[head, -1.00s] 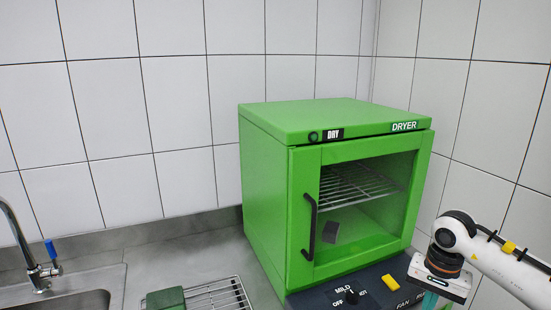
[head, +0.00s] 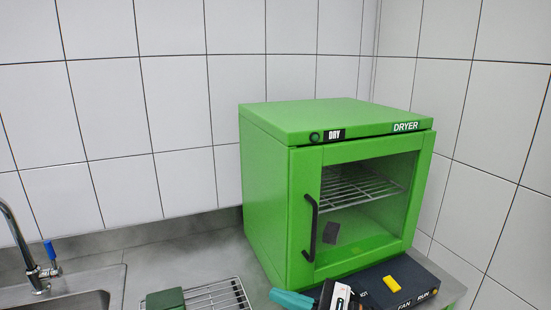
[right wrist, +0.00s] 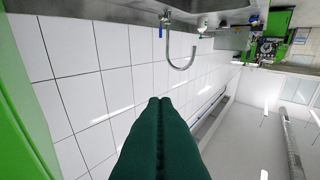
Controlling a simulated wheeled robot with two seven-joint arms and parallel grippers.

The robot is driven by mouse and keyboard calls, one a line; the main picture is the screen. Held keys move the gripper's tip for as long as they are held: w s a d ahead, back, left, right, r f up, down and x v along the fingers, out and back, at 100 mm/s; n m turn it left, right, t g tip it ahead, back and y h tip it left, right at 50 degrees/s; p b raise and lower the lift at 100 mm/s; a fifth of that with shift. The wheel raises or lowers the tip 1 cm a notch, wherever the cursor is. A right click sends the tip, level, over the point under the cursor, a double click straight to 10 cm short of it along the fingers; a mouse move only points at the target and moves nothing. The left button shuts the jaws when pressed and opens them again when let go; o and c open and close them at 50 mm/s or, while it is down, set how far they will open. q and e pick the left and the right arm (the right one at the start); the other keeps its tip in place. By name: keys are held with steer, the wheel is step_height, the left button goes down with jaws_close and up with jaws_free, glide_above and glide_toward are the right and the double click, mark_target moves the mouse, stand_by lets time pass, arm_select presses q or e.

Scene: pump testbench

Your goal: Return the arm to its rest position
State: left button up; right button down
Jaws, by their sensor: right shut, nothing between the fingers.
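My right gripper (head: 290,299) shows at the bottom edge of the head view, in front of the dryer's lower front. Its teal fingers point left, and most of the arm is cut off by the frame. In the right wrist view its dark green fingers (right wrist: 159,105) are pressed together with nothing between them. My left gripper is not in view.
The green dryer (head: 262,190) stands with its door shut; a dark block (head: 331,232) shows inside. A control panel (head: 425,282) lies in front. A wire rack (head: 225,296) and green block (head: 165,299) sit left, beside the sink (head: 75,300) and tap (head: 38,270).

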steer(key=w+d+f+m+t+h, duration=0.1)
steer(key=d+m+t+h, duration=0.5)
steer(key=m, duration=0.8)
steer(key=w+d+f+m+t+h, duration=0.15)
steer(key=d+m+t+h, duration=0.45)
steer(key=m, duration=0.8)
steer(key=s+d+f+m+g+h, duration=0.3)
steer(key=s+f+m+h, duration=0.1)
steer(key=f+m, duration=0.2)
steer(key=s+d+f+m+g+h, duration=0.3)
steer(key=f+m, duration=0.4)
steer(key=s+f+m+g, duration=0.4)
steer(key=s+f, duration=0.1)
steer(key=s, duration=0.4)
steer(key=s+f+m+g, duration=0.3)
steer(key=s+f+g, duration=0.2)
steer(key=s, duration=0.4)
step_height(320, 180, down, 27)
steer(key=s+g, duration=0.1)
steer(key=s, duration=0.1)
steer(key=s+d+f+g, duration=0.1)
steer(key=s+d+f, duration=0.2)
steer(key=s+f, duration=1.1)
steer(key=shift+s+d+f, duration=0.35)
steer(key=shift+s+f, duration=0.05)
steer(key=shift+s, duration=0.45)
